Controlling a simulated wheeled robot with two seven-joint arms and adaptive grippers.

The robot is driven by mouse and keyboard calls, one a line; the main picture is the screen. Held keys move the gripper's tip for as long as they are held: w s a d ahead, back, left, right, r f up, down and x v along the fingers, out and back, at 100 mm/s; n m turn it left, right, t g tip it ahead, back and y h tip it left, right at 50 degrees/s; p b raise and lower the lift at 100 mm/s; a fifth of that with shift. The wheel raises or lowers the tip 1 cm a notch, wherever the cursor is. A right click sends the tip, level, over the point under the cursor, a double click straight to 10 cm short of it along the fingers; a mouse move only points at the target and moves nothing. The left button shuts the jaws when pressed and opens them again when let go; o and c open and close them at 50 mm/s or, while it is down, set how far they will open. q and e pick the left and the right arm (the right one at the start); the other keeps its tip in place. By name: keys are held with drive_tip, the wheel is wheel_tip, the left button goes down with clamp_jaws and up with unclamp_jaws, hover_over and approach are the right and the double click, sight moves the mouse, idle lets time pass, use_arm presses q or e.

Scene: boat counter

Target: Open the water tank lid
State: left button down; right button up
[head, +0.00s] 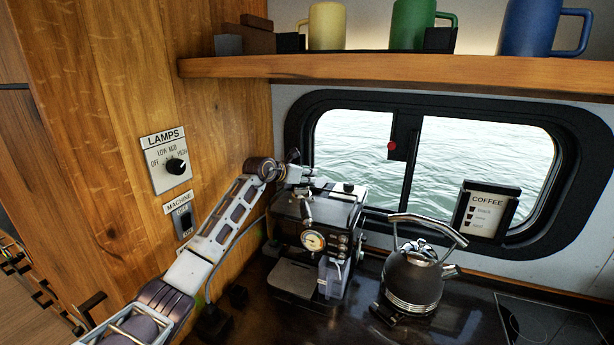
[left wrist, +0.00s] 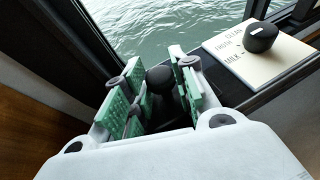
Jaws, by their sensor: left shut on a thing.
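The silver-and-black coffee machine (head: 290,278) stands on the dark counter below the window. My left gripper (head: 296,172) is over the back left of its top. In the left wrist view, the green-padded fingers (left wrist: 158,92) are shut on a dark rounded knob (left wrist: 160,76), which I take to be the water tank lid's knob. The fingers hide much of it, and the lid below is hidden, so I cannot tell whether it is raised. My right gripper is not in view.
A selector knob (left wrist: 261,37) sits on the machine's labelled top panel. A kettle (head: 412,283) stands to the machine's right. The window frame (head: 296,130) is close behind my gripper, and a wooden shelf (head: 400,68) with mugs hangs above. The wooden wall (head: 120,90) is at left.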

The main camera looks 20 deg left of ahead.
use_arm(q)
drive_tip(key=shift+w+r+g, duration=0.15)
drive_tip(key=shift+r+g, duration=0.15)
idle(0.4)
drive_tip(key=shift+w+r+g, duration=0.55)
drive_tip(key=shift+r+g, duration=0.1)
drive_tip(key=shift+g, duration=0.45)
drive_tip(key=shift+n, duration=0.3)
drive_tip(key=shift+w+d+r+g+y, duration=0.1)
drive_tip(key=shift+w+r+g+y, duration=0.15)
drive_tip(key=shift+g, duration=0.25)
drive_tip(key=shift+w+d+r+g+y, duration=0.1)
drive_tip(key=shift+w+g, duration=0.2)
drive_tip(key=shift+g, duration=0.2)
drive_tip(key=shift+w+g, duration=0.5)
drive_tip(key=shift+g, duration=0.3)
drive_tip(key=shift+w+r+n, duration=0.1)
drive_tip(key=shift+r+n, duration=0.15)
drive_tip(key=shift+n, duration=0.05)
drive_tip(key=c, duration=1.1)
unclamp_jaws()
drive_tip(key=shift+c, duration=0.2)
drive_tip(key=shift+a+r, duration=0.25)
drive_tip(key=shift+r, duration=0.1)
